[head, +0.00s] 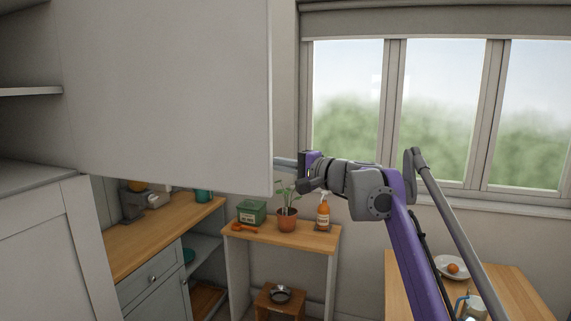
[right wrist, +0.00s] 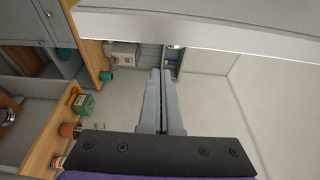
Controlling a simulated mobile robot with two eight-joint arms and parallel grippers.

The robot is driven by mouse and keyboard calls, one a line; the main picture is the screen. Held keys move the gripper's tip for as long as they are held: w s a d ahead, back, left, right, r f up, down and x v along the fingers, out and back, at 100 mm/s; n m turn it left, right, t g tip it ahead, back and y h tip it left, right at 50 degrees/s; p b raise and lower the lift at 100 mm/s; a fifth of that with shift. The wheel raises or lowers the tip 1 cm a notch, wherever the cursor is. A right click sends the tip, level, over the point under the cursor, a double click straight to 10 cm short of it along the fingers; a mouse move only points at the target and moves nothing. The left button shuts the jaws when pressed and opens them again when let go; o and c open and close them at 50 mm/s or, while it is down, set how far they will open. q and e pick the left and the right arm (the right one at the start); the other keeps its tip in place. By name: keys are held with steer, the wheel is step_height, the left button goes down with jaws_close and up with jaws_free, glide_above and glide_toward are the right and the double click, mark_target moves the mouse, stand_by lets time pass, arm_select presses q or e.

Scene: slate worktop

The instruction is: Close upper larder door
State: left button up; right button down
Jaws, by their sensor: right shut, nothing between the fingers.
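The upper larder door (head: 165,85) is a large plain pale panel standing open across the left and middle of the head view. The larder's open shelf space (head: 30,60) shows at its left. My right gripper (head: 284,163) is just past the door's free edge, its tips partly hidden behind the panel. In the right wrist view the door (right wrist: 200,22) crosses the top, and the shut, empty fingers (right wrist: 161,72) point toward it, with a gap showing below its edge. Whether they touch the door cannot be told. My left gripper is not in view.
Below are a wooden worktop (head: 150,232), and a small wooden-topped stand (head: 270,236) with a green box (head: 252,212), a potted plant (head: 287,220) and an orange bottle (head: 323,214). A wooden table (head: 405,275) is at right. A window (head: 440,110) fills the back wall.

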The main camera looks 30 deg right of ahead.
steer(key=shift+s+a, duration=0.85)
steer(key=shift+s, duration=0.25)
steer(key=shift+w, duration=0.1)
